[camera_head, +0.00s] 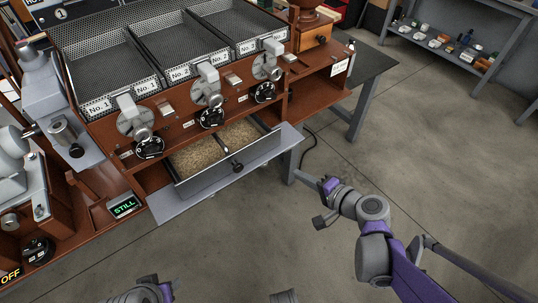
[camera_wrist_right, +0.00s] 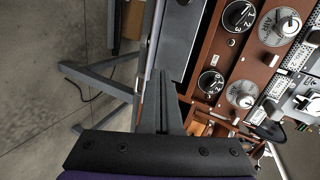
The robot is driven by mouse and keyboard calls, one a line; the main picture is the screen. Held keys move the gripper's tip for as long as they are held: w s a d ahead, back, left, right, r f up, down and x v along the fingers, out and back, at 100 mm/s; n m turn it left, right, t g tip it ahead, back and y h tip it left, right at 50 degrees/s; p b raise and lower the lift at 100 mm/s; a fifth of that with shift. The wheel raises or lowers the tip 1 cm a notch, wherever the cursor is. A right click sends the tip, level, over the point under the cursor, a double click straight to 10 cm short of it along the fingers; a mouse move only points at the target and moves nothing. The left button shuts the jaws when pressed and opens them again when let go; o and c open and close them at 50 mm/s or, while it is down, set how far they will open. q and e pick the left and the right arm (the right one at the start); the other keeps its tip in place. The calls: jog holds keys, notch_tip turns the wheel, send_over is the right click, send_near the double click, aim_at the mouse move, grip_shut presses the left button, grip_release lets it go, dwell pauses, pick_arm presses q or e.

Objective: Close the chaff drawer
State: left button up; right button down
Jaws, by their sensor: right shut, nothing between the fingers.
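The chaff drawer (camera_head: 205,177) stands pulled out below the row of roasters in the head view. Tan chaff lies inside it, and its grey front carries a black knob (camera_head: 237,167). In the wrist view, a grey panel (camera_wrist_right: 181,38) at the top centre looks like the drawer front. My right gripper (camera_head: 324,183) is to the right of the drawer, apart from it in the head view. Its fingers (camera_wrist_right: 164,98) are shut and empty in the wrist view. Only part of my left arm shows at the bottom edge of the head view; its gripper does not show.
A green "STILL" display (camera_head: 124,206) sits left of the drawer. The floor (camera_head: 430,140) at right is open.

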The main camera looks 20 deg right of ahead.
jog(key=w+d+f+m+t, duration=0.1)
jog(key=w+d+m, duration=0.1)
jog(key=b, duration=0.4)
send_near(251, 129)
jog(key=s, duration=0.1)
jog(key=s+d, duration=0.1)
jog(key=s, duration=0.3)
jog(key=shift+s+d+r, duration=0.1)
jog(key=shift+d, duration=0.25)
pick_arm(q)
jog(key=f, duration=0.5)
jog(key=shift+w+a+f, duration=0.15)
jog(key=shift+w+f, duration=0.05)
jog(key=shift+w, duration=0.2)
pick_arm(e)
jog(key=shift+w+a, duration=0.1)
jog(key=shift+w, duration=0.15)
jog(key=shift+w, duration=0.1)
